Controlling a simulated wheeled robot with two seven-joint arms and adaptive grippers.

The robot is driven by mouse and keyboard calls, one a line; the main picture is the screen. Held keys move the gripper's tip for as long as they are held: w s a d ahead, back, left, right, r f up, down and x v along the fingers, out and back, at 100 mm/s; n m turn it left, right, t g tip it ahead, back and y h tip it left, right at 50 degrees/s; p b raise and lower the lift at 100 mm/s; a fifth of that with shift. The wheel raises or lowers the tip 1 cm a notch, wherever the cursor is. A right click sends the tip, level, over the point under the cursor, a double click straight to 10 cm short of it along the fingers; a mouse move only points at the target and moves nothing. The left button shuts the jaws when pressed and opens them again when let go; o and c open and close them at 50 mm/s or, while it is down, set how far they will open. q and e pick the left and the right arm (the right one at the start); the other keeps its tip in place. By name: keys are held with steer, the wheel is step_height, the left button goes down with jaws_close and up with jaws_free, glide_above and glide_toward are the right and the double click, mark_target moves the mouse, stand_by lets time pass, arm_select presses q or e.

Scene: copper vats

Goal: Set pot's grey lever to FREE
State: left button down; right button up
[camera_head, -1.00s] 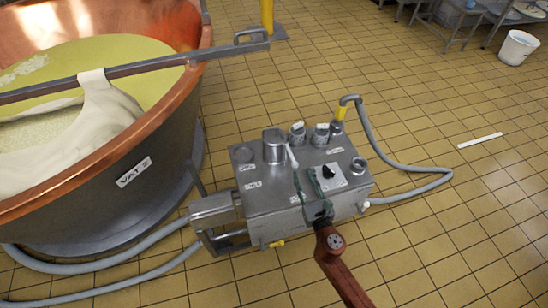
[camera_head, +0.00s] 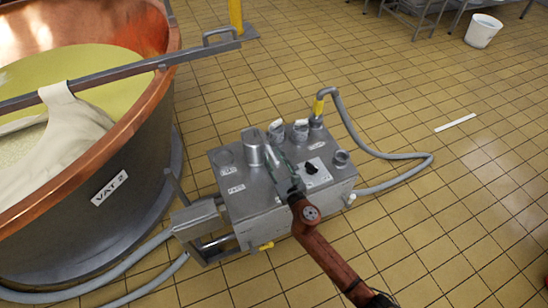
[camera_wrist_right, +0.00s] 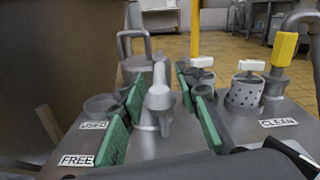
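The grey lever (camera_wrist_right: 160,98) stands between the green finger pads of my right gripper (camera_wrist_right: 160,88) in the right wrist view. Gaps show on both sides, so the gripper is open around it. The FREE label (camera_wrist_right: 77,160) lies on the box top at the lower left, with the USED label (camera_wrist_right: 94,125) behind it. In the head view my right gripper (camera_head: 284,168) is over the steel box (camera_head: 250,208), beside a steel cylinder (camera_head: 253,153), perhaps the pot. The gripper mostly hides the lever there. My left gripper is out of view.
Perforated cup (camera_wrist_right: 245,92) with a white handle and the CLEAN label (camera_wrist_right: 279,123) are right of the gripper. A black knob (camera_head: 312,168) and a grey hose (camera_head: 362,140) are on the box. The copper vat (camera_head: 135,125) stands left. Tiled floor is open to the right.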

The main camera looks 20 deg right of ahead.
steer(key=shift+c, duration=0.3)
jaws_close()
stand_by(0.3)
